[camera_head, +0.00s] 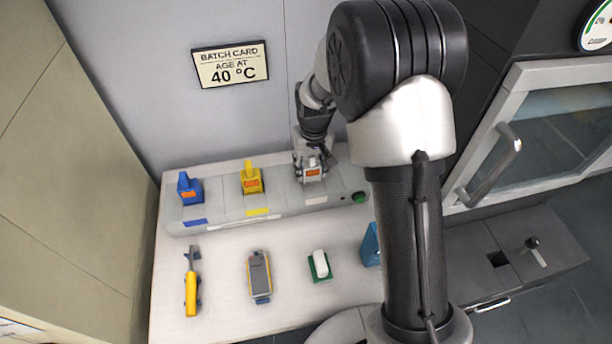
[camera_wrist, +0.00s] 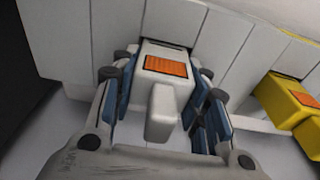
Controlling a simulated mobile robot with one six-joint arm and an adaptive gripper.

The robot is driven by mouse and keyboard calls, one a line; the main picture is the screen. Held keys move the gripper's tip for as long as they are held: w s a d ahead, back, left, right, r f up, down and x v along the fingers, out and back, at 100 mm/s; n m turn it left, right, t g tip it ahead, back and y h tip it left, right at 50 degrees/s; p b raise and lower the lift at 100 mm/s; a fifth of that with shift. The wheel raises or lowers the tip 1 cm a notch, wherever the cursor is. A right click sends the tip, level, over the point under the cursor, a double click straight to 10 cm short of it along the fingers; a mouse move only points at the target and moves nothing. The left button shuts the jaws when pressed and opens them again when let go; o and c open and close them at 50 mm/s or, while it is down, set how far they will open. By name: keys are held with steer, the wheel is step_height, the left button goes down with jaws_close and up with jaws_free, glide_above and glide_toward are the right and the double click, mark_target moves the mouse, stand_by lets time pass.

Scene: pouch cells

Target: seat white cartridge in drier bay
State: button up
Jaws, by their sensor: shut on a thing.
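The white cartridge (camera_wrist: 160,95) has an orange label and sits between the blue-padded fingers of my gripper (camera_wrist: 163,110) in the wrist view. My gripper is shut on it. In the head view the white cartridge (camera_head: 312,175) is at the right bay of the grey drier (camera_head: 280,206), above a white strip. My gripper (camera_head: 312,162) is right over it there. The cartridge's far end meets the bay in the wrist view, but I cannot tell how deep it sits. My arm hides part of the view to the right.
A yellow cartridge (camera_head: 251,181) and a blue cartridge (camera_head: 189,188) stand in the other bays. A green button (camera_head: 359,197) is at the drier's right end. A yellow-handled tool (camera_head: 191,285), a meter (camera_head: 260,274) and a green-and-white item (camera_head: 319,265) lie in front on the table.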

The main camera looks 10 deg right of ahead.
steer(key=shift+r, duration=0.1)
steer(key=c, duration=0.5)
